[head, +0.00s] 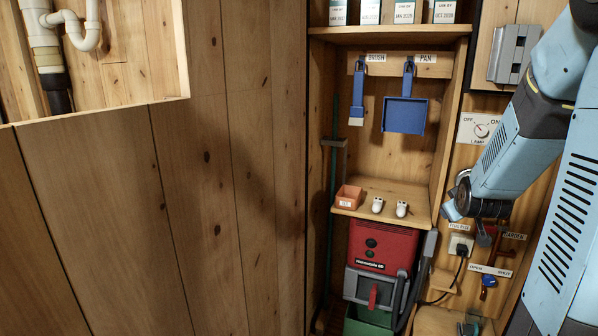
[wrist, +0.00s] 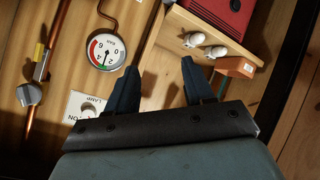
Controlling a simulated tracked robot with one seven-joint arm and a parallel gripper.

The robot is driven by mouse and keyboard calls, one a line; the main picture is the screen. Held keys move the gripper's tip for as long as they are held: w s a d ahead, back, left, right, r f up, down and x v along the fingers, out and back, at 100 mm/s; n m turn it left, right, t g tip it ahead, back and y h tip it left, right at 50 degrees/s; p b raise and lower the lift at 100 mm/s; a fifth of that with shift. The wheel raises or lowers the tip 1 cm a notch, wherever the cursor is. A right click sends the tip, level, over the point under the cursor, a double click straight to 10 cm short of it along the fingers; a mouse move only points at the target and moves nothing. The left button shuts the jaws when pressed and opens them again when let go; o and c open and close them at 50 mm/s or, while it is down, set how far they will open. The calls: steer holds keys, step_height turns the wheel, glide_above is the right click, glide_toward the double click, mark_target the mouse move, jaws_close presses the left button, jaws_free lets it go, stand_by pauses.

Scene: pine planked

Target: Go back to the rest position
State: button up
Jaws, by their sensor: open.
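My gripper (wrist: 160,68) shows in the wrist view with its two dark fingers spread apart. Nothing is between the fingers; bare pine boarding lies behind the gap. In the head view my blue arm comes in from the right. The gripper's end (head: 484,236) is small and partly hidden there, in front of the pine wall right of the shelf niche.
A low shelf (head: 408,219) holds an orange box (head: 348,196) and two white objects. A blue brush (head: 358,92) and blue pan (head: 405,115) hang above. A red machine (head: 383,245) stands below. The wrist view shows a gauge (wrist: 106,51) and a lamp switch (wrist: 89,106).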

steer(key=s+a+r+m+g+y, duration=0.1)
steer(key=s+a+r+g+y, duration=0.1)
steer(key=s+a+r, duration=0.3)
steer(key=s+a+r+m+g+y, duration=0.1)
steer(key=s+a+r, duration=0.4)
steer(key=s+a, duration=0.8)
steer(key=shift+s+r+m+g+y, duration=0.15)
steer(key=shift+s+m+g+y, duration=0.5)
steer(key=shift+s, duration=3.55)
steer(key=shift+g+h, duration=0.25)
steer(key=shift+g, duration=0.2)
steer(key=shift+c, duration=0.3)
